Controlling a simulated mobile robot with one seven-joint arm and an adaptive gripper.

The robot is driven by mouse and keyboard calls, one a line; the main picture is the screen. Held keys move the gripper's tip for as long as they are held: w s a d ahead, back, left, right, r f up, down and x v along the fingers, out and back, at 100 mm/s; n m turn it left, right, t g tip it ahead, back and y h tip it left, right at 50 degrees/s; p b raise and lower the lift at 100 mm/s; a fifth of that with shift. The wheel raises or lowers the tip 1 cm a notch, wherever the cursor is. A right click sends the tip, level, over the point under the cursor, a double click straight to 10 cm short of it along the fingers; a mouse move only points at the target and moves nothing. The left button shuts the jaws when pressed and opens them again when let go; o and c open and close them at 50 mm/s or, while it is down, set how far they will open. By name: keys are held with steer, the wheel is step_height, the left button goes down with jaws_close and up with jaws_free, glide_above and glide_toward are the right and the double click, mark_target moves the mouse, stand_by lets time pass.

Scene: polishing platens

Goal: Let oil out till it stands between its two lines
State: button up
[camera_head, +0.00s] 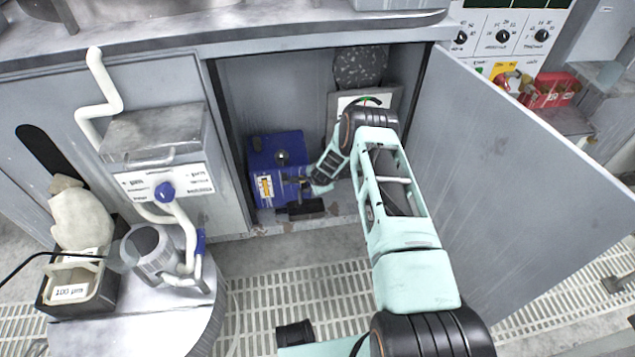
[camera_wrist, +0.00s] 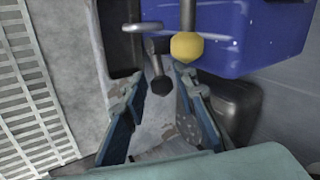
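A blue oil unit (camera_head: 278,153) stands on the floor of the open cabinet. A small gauge with a white and orange face (camera_head: 265,187) is on its front; its lines and oil level are too small to read. My gripper (camera_head: 308,186) is in front of the unit's lower right side. In the wrist view my gripper (camera_wrist: 160,75) is open, its two blue fingers apart. A dark valve handle with a rounded black end (camera_wrist: 160,84) shows between the fingertips; I cannot tell if they touch it. A yellow knob (camera_wrist: 187,45) on a metal stem is just beyond, by the blue body (camera_wrist: 260,35).
A black tray (camera_head: 302,209) sits below the unit's front. The cabinet door (camera_head: 530,170) stands open on the right. A grey cart (camera_head: 150,318) with a metal cup (camera_head: 150,250) and a black bin (camera_head: 82,290) is at the left. Slatted floor lies in front.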

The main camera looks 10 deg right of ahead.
steer(key=v, duration=1)
steer(key=shift+s+r, duration=0.25)
steer(key=shift+r, duration=0.1)
steer(key=shift+d, duration=0.15)
